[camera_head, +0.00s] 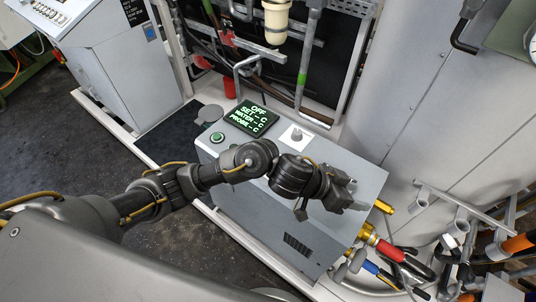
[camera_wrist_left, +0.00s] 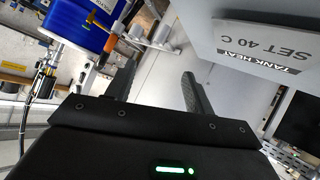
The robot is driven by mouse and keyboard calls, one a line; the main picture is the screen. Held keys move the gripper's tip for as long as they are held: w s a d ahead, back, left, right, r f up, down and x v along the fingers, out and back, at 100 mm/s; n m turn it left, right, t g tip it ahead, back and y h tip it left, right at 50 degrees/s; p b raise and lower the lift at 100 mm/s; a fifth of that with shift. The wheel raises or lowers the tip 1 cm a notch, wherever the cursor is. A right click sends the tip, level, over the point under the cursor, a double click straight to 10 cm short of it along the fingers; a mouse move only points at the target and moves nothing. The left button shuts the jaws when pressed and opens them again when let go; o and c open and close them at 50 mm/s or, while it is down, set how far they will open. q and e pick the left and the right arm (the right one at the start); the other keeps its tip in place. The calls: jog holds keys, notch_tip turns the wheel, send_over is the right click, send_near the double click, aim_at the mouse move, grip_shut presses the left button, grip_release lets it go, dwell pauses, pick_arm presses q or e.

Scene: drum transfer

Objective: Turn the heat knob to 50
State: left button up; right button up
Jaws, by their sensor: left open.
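The heater cabinet (camera_head: 330,246) is a grey box below my left arm. A small grey knob (camera_head: 297,133) sits on a white plate on its top; its pointer setting is too small to read. My right gripper is not in view.
A green-ringed button (camera_head: 217,137) is left of the display. Red and blue hose fittings (camera_head: 385,246) stand at the cabinet's right end. In the left wrist view a sign (camera_wrist_left: 265,50) reads TANK HEAT, SET 40 C, and a blue container (camera_wrist_left: 85,20) is at upper left.

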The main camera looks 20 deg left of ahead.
pick_arm(q)
jog(key=a+f+g+y, duration=0.1)
jog(key=w+a+y, duration=0.1)
jog(key=w+a+f+g+y, duration=0.1)
jog(key=a, duration=0.1)
jog(key=shift+w+f+g, duration=0.1)
jog(key=shift+f+g, duration=0.2)
jog(key=a, duration=0.1)
jog(key=w+a+y, duration=0.1)
jog(key=a, duration=0.1)
jog(key=w+a+y, duration=0.1)
jog(key=shift+w+a+f+n, duration=0.15)
jog(key=shift+a+f+n, duration=0.05)
jog(key=shift+a+n, duration=0.1)
jog(key=w+a+r+n+g+y, duration=0.1)
jog(key=w+a+r+n+y, duration=0.2)
jog(key=a, duration=0.5)
jog(key=w+a+r+n+y, duration=0.3)
jog(key=w+a, duration=0.1)
jog(key=a, duration=0.4)
notch_tip(320, 180, down, 11)
jog(key=shift+a+r+p, duration=0.1)
jog(key=shift+p, duration=1.1)
jog(key=c, duration=1)
jog(key=shift+o, duration=0.2)
